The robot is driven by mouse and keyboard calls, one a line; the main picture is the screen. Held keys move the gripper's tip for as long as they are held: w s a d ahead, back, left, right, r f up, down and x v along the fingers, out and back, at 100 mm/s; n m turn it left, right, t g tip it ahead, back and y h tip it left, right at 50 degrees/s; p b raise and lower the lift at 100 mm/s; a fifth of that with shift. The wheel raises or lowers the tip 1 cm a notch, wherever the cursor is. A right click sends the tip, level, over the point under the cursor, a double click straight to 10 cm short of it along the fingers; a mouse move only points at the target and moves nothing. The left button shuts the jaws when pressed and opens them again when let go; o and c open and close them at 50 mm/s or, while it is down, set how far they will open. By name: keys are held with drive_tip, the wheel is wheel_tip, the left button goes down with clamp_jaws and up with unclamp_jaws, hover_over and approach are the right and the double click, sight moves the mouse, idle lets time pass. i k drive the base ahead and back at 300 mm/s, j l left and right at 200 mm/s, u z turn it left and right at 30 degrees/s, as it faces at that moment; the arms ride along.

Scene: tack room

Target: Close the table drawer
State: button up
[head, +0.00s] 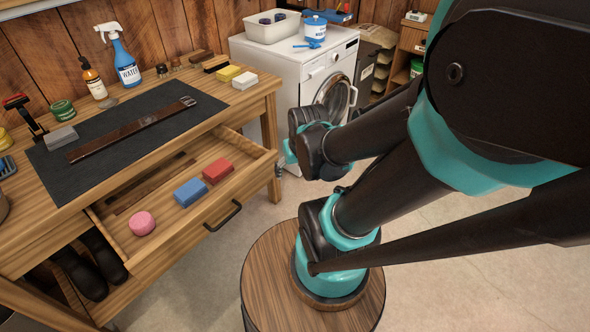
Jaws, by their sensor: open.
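The table drawer (181,241) is pulled well out from under the front of the wooden table (245,104). A dark bar handle (223,216) is on its front. In the drawer lie a pink round item (142,223), a blue block (190,192), a red block (217,171) and brown straps (140,196). My teal and black arm fills the right side of the view. Its wrist part is to the right of the drawer, apart from the handle in the picture. I cannot make out the gripper's fingers.
A dark mat (103,122) with a leather strap (132,128) covers much of the tabletop, with bottles and small items around it. A white washing machine (305,75) stands behind. Dark boots (80,272) are below the drawer. Some floor shows right of it.

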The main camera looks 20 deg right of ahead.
sight(177, 230)
drive_tip(key=k+j+u, duration=0.45)
drive_tip(key=k+j, duration=0.25)
drive_tip(key=k, duration=0.15)
